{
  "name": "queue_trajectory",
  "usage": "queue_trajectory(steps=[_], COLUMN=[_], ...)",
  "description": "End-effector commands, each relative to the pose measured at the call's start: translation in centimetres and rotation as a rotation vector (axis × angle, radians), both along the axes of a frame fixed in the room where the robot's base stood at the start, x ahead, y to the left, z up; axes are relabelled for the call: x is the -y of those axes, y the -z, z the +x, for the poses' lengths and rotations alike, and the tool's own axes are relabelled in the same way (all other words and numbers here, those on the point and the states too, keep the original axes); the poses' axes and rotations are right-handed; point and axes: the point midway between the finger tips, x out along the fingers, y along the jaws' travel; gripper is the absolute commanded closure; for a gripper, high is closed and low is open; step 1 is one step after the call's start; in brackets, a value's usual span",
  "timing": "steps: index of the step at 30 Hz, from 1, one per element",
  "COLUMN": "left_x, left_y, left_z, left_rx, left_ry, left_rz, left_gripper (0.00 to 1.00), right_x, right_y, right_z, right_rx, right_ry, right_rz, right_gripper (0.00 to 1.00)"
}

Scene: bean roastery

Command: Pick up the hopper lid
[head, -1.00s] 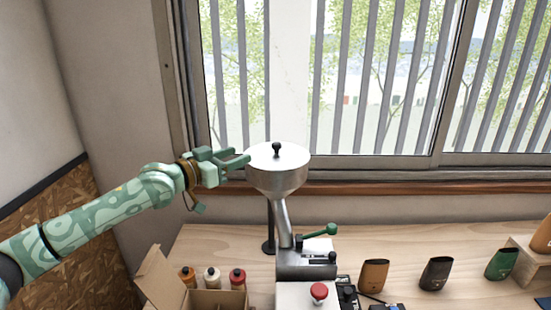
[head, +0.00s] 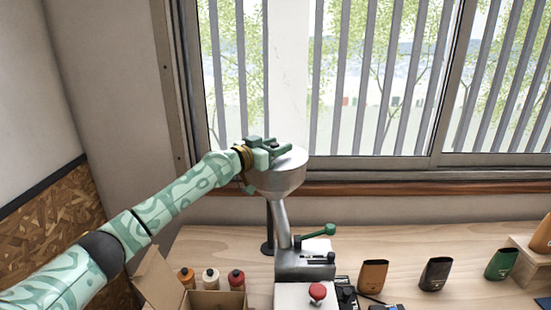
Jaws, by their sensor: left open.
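The hopper lid (head: 294,159) is a pale metal disc on top of the steel hopper (head: 275,183). The hopper stands on the grinder-like machine (head: 304,265) on the wooden bench. My left gripper (head: 281,147) is open and is over the left part of the lid, at the place of its dark knob. The fingers hide the knob, so I cannot tell whether they touch it. My right gripper is not in view.
An open cardboard box (head: 217,299) with several bottles stands at the front left. A green-handled lever (head: 318,231) and a red button (head: 317,292) are on the machine. Dark, orange and green pouches (head: 436,273) stand to the right. The window (head: 380,90) is behind the hopper.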

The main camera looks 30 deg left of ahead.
Motion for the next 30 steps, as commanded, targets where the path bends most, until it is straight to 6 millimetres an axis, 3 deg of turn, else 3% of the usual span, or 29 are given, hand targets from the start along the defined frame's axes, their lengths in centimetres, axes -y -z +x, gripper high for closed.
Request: queue_trajectory(steps=[4, 9, 20, 27, 30], left_x=[0.0, -0.1, -0.1, 0.0, 1.3], left_y=[0.0, 0.0, -0.5, -3.7, -5.6], left_z=[0.0, -0.1, -0.1, -0.1, -1.0], left_rx=[0.0, 0.0, 0.002, 0.005, 0.004], left_ry=[0.0, -0.001, -0.001, 0.001, 0.003], left_rz=[0.0, 0.001, 0.002, 0.002, 0.002], left_gripper=[0.56, 1.0, 1.0, 1.0, 1.0], right_x=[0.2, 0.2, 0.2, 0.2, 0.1], right_y=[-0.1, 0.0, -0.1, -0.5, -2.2], right_z=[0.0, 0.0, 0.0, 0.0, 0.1], right_rx=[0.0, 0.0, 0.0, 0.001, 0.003], right_ry=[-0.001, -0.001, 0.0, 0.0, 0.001], right_rz=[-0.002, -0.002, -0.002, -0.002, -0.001], right_gripper=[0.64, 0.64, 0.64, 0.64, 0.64])
